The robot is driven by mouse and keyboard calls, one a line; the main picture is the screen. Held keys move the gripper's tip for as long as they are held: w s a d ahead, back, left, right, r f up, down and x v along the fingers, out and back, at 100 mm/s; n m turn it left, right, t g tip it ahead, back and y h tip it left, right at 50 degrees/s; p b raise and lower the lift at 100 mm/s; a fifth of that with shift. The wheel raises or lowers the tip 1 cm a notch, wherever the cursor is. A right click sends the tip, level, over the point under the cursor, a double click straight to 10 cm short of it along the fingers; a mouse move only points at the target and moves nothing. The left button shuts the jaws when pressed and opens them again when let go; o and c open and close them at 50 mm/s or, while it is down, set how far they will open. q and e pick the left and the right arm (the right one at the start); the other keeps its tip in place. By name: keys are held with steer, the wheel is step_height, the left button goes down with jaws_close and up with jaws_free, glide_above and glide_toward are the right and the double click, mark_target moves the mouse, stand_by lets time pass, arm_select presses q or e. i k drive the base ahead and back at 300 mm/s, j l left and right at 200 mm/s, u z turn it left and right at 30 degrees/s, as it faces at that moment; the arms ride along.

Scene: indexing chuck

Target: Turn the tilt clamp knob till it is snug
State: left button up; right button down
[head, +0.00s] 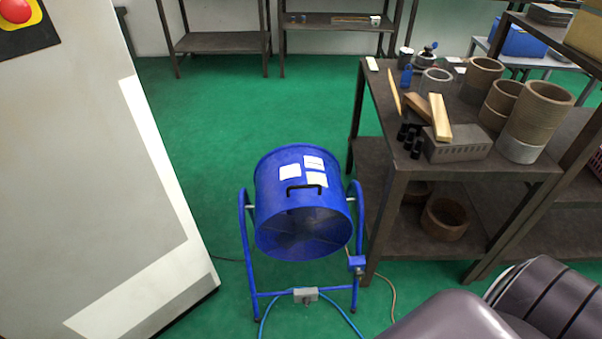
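A blue drum fan (300,236) with a black handle and white labels sits in a blue tubular stand (243,255) on the green floor, at the middle of the head view. Its drum is tilted, with the open face toward me and downward. The drum meets the stand at a pivot on each side, and the right pivot (351,198) is small and pale. I cannot clearly make out the tilt clamp knob or tell how tight it is. Neither of my grippers is in view. A part of my own arm fills the lower right corner.
A dark metal bench (385,190) with rings, wooden blocks and a grey block stands close to the fan's right. A tall white cabinet (80,170) with a red button stands at left. Cables lie around the stand's foot. Green floor behind the fan is clear.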

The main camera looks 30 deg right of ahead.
mark_target(359, 273)
steer(key=z, duration=1)
